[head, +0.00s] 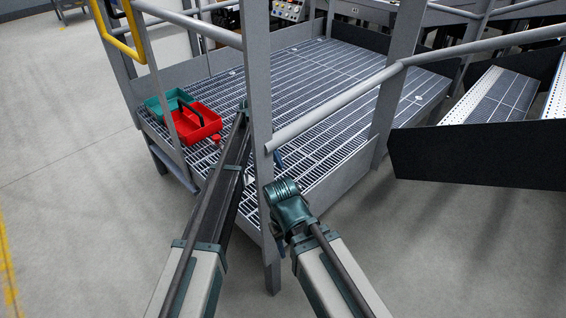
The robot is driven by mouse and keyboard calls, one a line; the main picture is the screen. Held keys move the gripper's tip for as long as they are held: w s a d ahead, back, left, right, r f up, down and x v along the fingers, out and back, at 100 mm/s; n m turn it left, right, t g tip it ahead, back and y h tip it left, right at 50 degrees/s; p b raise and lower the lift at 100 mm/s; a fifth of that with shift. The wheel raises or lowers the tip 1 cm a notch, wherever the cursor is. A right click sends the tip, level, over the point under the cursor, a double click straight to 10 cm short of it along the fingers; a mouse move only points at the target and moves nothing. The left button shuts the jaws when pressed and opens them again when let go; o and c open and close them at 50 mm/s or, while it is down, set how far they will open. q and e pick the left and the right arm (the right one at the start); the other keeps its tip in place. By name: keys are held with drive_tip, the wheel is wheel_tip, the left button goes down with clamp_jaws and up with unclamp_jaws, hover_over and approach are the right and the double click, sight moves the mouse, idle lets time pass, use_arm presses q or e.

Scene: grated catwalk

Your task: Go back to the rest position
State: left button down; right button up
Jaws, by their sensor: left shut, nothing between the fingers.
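My left arm reaches up from the bottom to the grated platform (320,75). My left gripper (241,115) is at its far end, small and dark beside the grey post (258,90). It is shut with nothing in it. A red open box (196,124) with a black handle stands on the platform's left edge, left of my left gripper and apart from it. A teal open tray (168,103) sits right behind the red box. My right arm comes up from the bottom right to a teal joint in front of the platform. My right gripper cannot be made out.
A yellow rail (125,40) stands at upper left. Dark-sided stair treads (500,95) are at right. A control panel (288,10) is at the back. Concrete floor at left is clear.

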use_arm(q)
drive_tip(key=p+v, duration=0.2)
drive_tip(key=v, duration=0.2)
drive_tip(key=shift+r+p, duration=0.1)
drive_tip(key=shift+p, duration=0.25)
use_arm(e)
wheel_tip(320, 180, up, 4)
drive_tip(key=shift+f, duration=0.1)
use_arm(q)
drive_tip(key=s+a+n+t+y, duration=0.1)
drive_tip(key=s+a+n+y, duration=0.1)
drive_tip(key=s+a+n, duration=1.05)
drive_tip(key=s+a+n+t+y, duration=0.1)
drive_tip(key=s+a+n+y, duration=0.1)
drive_tip(key=s+a+n, duration=1.05)
drive_tip(key=s+d+r+m+p, duration=0.3)
drive_tip(key=d+r+p, duration=0.4)
drive_tip(key=r+p, duration=0.4)
drive_tip(key=s+d+r+m+y+p, duration=0.1)
drive_tip(key=s+d+r+m+p, duration=0.2)
drive_tip(key=s+d+r+p, duration=0.2)
drive_tip(key=d+r+p, duration=0.3)
drive_tip(key=r+p, duration=0.3)
drive_tip(key=p, duration=0.1)
drive_tip(key=shift+s+m+g, duration=0.3)
use_arm(e)
wheel_tip(320, 180, up, 23)
drive_tip(key=shift+r, duration=0.2)
use_arm(q)
drive_tip(key=shift+d+f, duration=0.1)
